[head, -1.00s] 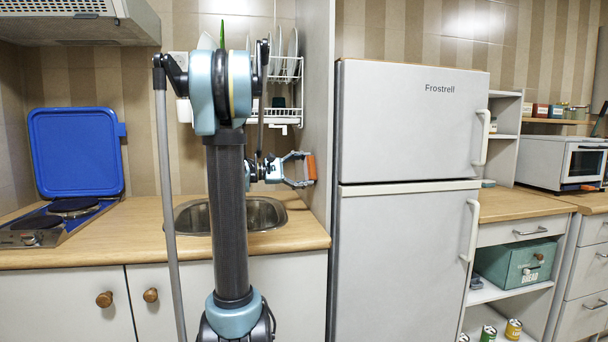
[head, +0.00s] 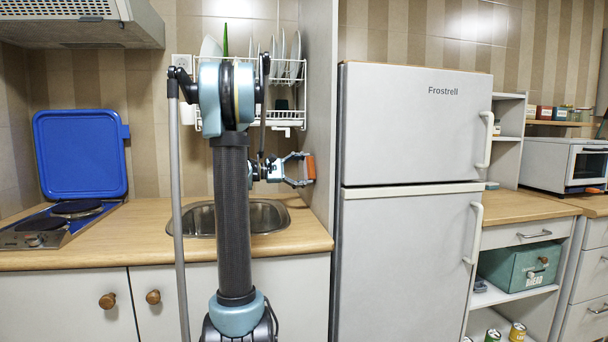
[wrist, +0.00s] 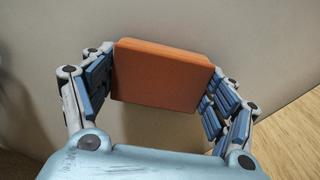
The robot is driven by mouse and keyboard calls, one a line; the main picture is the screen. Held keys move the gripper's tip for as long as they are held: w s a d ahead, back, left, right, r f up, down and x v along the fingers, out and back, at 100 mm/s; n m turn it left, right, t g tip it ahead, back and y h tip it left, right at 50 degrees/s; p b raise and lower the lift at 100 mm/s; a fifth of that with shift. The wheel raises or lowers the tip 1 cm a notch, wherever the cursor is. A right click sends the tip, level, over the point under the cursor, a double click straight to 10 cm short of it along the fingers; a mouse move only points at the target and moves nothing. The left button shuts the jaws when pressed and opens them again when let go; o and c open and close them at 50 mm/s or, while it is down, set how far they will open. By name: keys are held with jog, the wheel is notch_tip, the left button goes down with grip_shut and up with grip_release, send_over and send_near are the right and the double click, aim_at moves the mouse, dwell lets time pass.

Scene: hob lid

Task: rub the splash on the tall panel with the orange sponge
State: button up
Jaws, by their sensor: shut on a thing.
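The orange sponge (head: 311,167) is between the fingers of my gripper (head: 303,168), at the pale tall panel (head: 319,100) between the sink and the fridge. In the wrist view the fingers of my gripper (wrist: 163,92) hold the sponge (wrist: 160,72) at its two sides. The sponge's far face is turned to the plain grey-beige panel (wrist: 240,35). It looks very near or touching; I cannot tell which. I see no splash on the visible part of the panel; the part behind the sponge is hidden.
A sink (head: 270,215) is set in the wooden worktop (head: 150,240) below my gripper. A dish rack (head: 290,118) with plates hangs above. The fridge (head: 410,130) stands right of the panel. A hob (head: 45,230) with a raised blue lid (head: 82,155) is at the left.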

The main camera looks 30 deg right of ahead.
jog(key=v, duration=0.6)
dwell(0.6)
jog(key=shift+a, duration=0.15)
jog(key=shift+v, duration=1.35)
